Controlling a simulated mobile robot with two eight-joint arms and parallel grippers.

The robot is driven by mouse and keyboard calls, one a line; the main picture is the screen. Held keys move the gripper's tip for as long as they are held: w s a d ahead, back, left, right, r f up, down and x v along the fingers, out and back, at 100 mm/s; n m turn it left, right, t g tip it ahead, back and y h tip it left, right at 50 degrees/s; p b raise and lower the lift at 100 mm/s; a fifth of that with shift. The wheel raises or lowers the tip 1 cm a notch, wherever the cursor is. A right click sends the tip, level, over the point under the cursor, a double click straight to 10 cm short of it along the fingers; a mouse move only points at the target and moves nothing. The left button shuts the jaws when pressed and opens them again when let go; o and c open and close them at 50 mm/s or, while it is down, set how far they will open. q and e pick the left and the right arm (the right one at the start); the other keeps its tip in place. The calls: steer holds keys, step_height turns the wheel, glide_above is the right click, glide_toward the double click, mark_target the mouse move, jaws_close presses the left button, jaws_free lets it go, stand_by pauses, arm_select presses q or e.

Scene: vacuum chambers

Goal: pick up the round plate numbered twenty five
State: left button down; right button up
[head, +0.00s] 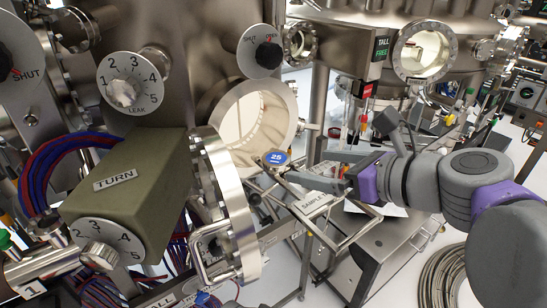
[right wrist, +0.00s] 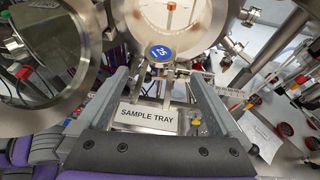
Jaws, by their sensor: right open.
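The round plate numbered 25 (head: 275,158) is a small blue disc with white digits and a pale rim. It sits just in front of the lower edge of an open round port (head: 291,121). In the right wrist view the plate (right wrist: 162,53) lies beyond my fingertips, near the middle between them. My right gripper (head: 298,173) is open and empty, just right of the plate, its fingers pointing left toward it. The gripper (right wrist: 160,78) also shows in the wrist view, with a gap between its fingers. What supports the plate is partly hidden. My left gripper is out of view.
A metal frame labelled SAMPLE TRAY (head: 314,202) is below my right gripper. A thick open round door (head: 232,205) stands left of the plate. A steel cart (head: 385,250) stands below my right arm.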

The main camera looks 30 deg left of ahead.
mark_target(277, 158)
steer(key=x, duration=0.8)
steer(key=shift+w+a+r, duration=0.1)
steer(key=shift+a, duration=0.15)
steer(key=shift+d, duration=0.1)
steer(key=shift+c, duration=1.1)
jaws_close()
steer(key=shift+r, duration=0.1)
